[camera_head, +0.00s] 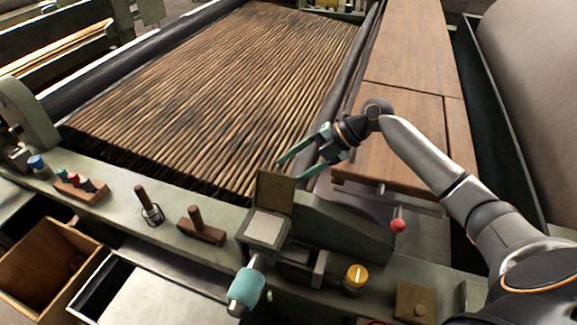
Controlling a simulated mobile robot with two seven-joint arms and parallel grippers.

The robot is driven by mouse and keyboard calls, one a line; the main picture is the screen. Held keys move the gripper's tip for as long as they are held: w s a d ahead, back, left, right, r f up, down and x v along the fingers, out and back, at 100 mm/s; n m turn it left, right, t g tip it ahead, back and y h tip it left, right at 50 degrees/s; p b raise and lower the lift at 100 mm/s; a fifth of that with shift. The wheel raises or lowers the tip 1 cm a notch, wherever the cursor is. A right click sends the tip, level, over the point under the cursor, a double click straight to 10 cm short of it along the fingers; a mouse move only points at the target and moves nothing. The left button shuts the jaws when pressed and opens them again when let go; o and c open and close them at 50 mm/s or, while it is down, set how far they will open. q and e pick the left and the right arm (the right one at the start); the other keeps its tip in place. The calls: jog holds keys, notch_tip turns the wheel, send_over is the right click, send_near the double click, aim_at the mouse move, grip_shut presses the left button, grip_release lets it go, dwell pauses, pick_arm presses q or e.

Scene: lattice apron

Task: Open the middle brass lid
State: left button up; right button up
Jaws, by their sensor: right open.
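A brass-brown square plate (275,192), which looks like the middle lid, stands raised at the back of a small box (249,250). A pale grey square face (265,229) shows in front of it. My right gripper (290,169) is open and empty, its teal fingers pointing left just above and behind the plate's top right corner. I cannot tell whether a finger touches the plate. Another brass lid with a knob (415,303) lies flat at the lower right. My left gripper is not in view.
A slatted lattice apron (215,90) lies behind the green-grey rail (115,207). A red ball knob (398,226) stands below my right arm. Wooden boards (405,130) lie at right.

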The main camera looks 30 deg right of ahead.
jog(key=shift+x, duration=1.05)
grip_shut()
dwell(0.7)
